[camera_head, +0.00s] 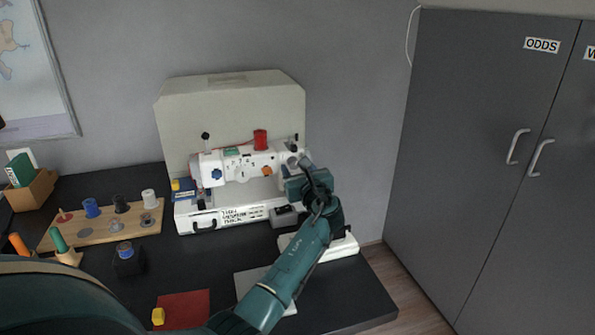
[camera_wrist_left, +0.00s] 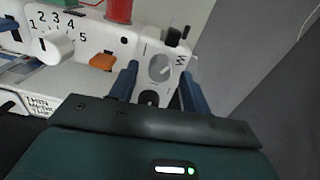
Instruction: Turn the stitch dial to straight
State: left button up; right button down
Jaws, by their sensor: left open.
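A white sewing machine (camera_head: 238,166) stands on the black desk, and its right end is partly hidden by my left gripper (camera_head: 300,172) in the head view. In the left wrist view a round pale dial (camera_wrist_left: 160,67) sits on the machine's white face, with a straight-line mark at its upper left and a zigzag mark at its right. My left gripper (camera_wrist_left: 160,78) is open, its two blue fingers on either side of this dial. I cannot tell whether they touch it or exactly which mark the dial points at.
A numbered white knob (camera_wrist_left: 52,47) and an orange part (camera_wrist_left: 103,62) lie left of the dial. A red spool (camera_head: 260,139) tops the machine. A wooden spool rack (camera_head: 75,236) stands on the desk at left. Grey cabinets (camera_head: 470,130) stand at right.

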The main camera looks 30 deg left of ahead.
pick_arm(q)
jog(key=shift+w+a, duration=0.1)
jog(key=shift+c, duration=0.3)
jog(key=c, duration=0.9)
jog(key=shift+c, duration=0.2)
